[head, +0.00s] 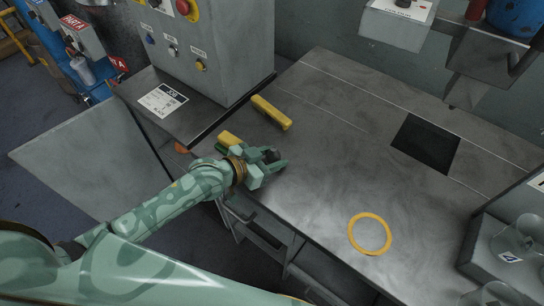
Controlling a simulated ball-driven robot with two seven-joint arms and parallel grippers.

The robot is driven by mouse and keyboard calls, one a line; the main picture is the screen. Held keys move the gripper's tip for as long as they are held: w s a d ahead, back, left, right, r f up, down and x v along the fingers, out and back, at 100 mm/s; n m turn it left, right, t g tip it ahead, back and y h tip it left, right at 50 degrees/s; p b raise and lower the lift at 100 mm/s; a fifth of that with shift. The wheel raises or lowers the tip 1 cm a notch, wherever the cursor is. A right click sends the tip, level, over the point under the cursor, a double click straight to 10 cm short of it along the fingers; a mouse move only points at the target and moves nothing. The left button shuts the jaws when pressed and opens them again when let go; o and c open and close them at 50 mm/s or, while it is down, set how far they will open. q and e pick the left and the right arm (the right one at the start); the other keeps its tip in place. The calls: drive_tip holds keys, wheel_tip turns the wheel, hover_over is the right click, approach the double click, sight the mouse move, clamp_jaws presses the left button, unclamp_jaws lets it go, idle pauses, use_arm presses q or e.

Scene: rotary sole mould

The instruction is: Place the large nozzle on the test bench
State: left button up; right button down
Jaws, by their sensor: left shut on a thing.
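My left gripper (272,163) reaches in from the left over the near left part of the grey metal test bench (320,180). It is shut on a small dark piece (271,155), apparently the large nozzle. Its fingers and the steep view hide most of this piece. I cannot tell whether it touches the bench top. A yellow ring (370,233) is marked on the bench to the right of the gripper, and the area inside it is empty. My right gripper is not in view.
A yellow bar handle (271,112) lies just behind the gripper. A grey control cabinet (205,50) stands at the back left. A dark square (425,143) is in the bench top at right. Clear cups (515,235) stand at the right edge. The middle of the bench is clear.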

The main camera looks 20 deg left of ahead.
use_arm(q)
drive_tip(key=shift+f, duration=0.2)
drive_tip(key=o, duration=1)
drive_tip(key=shift+r, duration=0.25)
drive_tip(key=p+v, duration=0.2)
drive_tip(key=v, duration=1)
